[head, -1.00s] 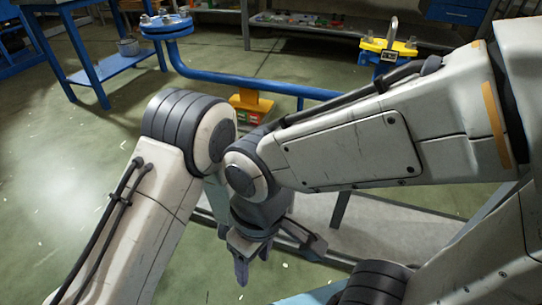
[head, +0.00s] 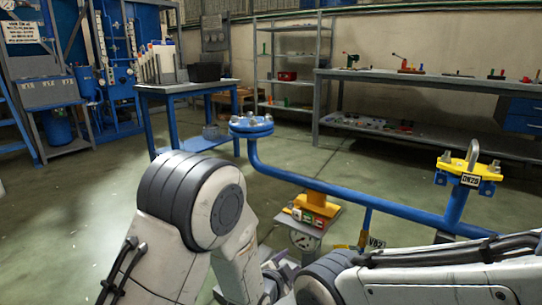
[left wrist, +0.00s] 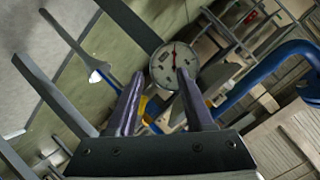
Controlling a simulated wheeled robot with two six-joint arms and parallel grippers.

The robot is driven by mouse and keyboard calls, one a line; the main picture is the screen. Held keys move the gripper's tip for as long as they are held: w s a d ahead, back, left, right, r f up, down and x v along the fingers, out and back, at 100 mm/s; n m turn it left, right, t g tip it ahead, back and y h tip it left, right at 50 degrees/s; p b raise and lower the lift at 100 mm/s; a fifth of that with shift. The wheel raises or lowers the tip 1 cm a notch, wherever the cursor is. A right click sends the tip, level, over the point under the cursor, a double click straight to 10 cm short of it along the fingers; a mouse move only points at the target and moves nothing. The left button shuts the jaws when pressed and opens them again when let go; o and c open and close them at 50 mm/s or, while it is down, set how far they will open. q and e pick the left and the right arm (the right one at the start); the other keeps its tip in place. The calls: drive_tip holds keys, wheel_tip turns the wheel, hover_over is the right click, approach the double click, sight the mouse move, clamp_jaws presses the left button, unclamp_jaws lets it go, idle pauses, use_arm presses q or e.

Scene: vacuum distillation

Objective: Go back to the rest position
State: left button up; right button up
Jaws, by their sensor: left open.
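My left gripper (head: 280,275) is low in the middle of the head view, partly hidden by my own arm links. In the left wrist view, its two fingers (left wrist: 160,88) stand apart with a gap between them. I see nothing held between them. A round white gauge with a red needle (left wrist: 173,65) shows beyond the fingertips. My right gripper is not in view.
A blue pipe (head: 330,187) with a bolted flange (head: 250,125) and a yellow clamp (head: 468,167) runs across beyond my arm. A gauge (head: 304,241) sits below a yellow block. Workbenches and shelves (head: 290,62) stand farther back. Green floor on the left is open.

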use_arm(q)
drive_tip(key=s+a+n+g+y, duration=0.2)
drive_tip(key=a+n, duration=0.1)
drive_tip(key=a, duration=0.4)
drive_tip(key=s+a+n+g+y, duration=0.2)
drive_tip(key=s+a+n, duration=0.15)
drive_tip(key=a, duration=0.35)
drive_tip(key=s+a+r+n+g+y, duration=0.15)
drive_tip(key=s+a+n+g, duration=0.35)
drive_tip(key=s+a+n, duration=0.5)
drive_tip(key=s+d+r+m+g+p, duration=0.3)
drive_tip(key=s+d+r+m+p, duration=0.75)
drive_tip(key=s+d+r, duration=0.5)
wheel_tip(320, 180, up, 38)
drive_tip(key=s+a+p, duration=0.1)
drive_tip(key=a+p, duration=0.1)
drive_tip(key=p, duration=3.5)
drive_tip(key=shift+f+n+h, duration=0.15)
drive_tip(key=shift+n+h, duration=0.2)
drive_tip(key=shift+n, duration=0.05)
drive_tip(key=shift+s, duration=0.1)
